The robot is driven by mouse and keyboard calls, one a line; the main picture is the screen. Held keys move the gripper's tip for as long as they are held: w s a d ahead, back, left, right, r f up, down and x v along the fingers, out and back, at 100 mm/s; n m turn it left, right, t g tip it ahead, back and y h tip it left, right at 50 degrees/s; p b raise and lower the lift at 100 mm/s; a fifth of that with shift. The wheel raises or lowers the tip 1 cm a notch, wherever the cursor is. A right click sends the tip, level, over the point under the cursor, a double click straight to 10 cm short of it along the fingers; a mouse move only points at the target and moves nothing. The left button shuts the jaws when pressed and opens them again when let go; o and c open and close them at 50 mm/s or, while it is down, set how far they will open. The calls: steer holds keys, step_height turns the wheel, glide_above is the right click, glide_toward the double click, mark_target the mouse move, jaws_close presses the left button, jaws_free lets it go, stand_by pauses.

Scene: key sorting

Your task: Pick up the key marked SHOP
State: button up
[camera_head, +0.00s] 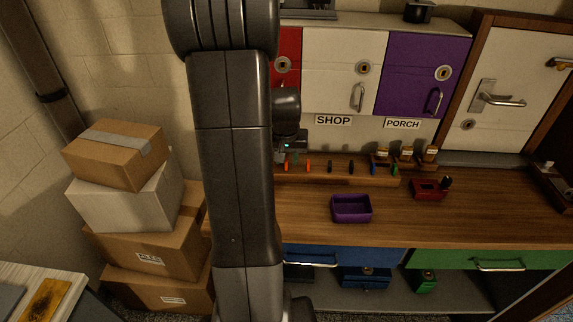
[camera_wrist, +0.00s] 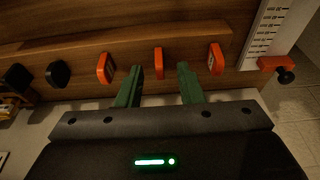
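Several keys with coloured heads stand upright in a wooden rack (camera_head: 340,180) at the back of the workbench. In the wrist view, an orange key (camera_wrist: 158,62) stands edge-on between my gripper's fingers, with gaps on both sides. My gripper (camera_wrist: 160,70) is open, its green fingers not touching that key. Another orange key (camera_wrist: 105,68) is to the left and one more (camera_wrist: 216,58) to the right. A black key (camera_wrist: 58,74) is further left. I cannot read SHOP on any key. In the head view, my arm hides part of the rack and most of my gripper.
A SHOP label (camera_head: 333,120) is under the white door (camera_head: 340,75), and a PORCH label (camera_head: 402,124) under the purple door (camera_head: 430,75). A purple tray (camera_head: 352,219) and a red box (camera_head: 428,190) sit on the bench. Stacked boxes (camera_head: 140,225) stand left.

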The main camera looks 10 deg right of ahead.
steer(key=shift+f, duration=0.1)
jaws_close()
